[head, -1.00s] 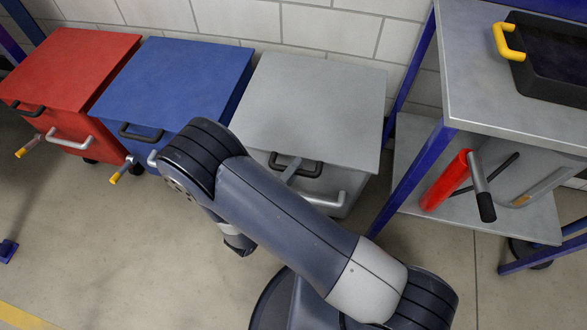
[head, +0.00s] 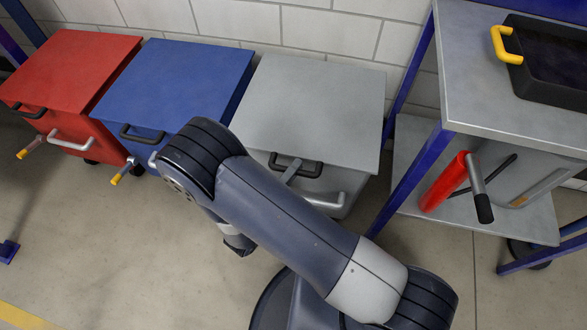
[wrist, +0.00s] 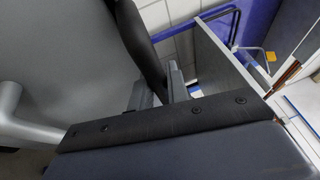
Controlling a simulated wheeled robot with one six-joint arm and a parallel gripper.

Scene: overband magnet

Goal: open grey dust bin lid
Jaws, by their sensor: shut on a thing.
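The grey dust bin (head: 300,225) stands at the right end of a row of bins. Its flat grey lid (head: 315,110) looks level and down on the bin. A black bar handle (head: 310,169) sits at the lid's front edge. My gripper (head: 291,170) is at this handle, mostly hidden behind my arm in the head view. In the wrist view, my gripper (wrist: 157,92) is shut on the black handle (wrist: 140,40), which runs between the two fingers. The silver bar on the bin front shows lower down (wrist: 12,105).
A blue bin (head: 175,85) and a red bin (head: 70,70) stand to the left. A metal workbench (head: 500,95) with blue legs stands close on the right, holding a black case (head: 550,60) and, lower, a red cylinder (head: 446,182). A block wall is behind; the front floor is open.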

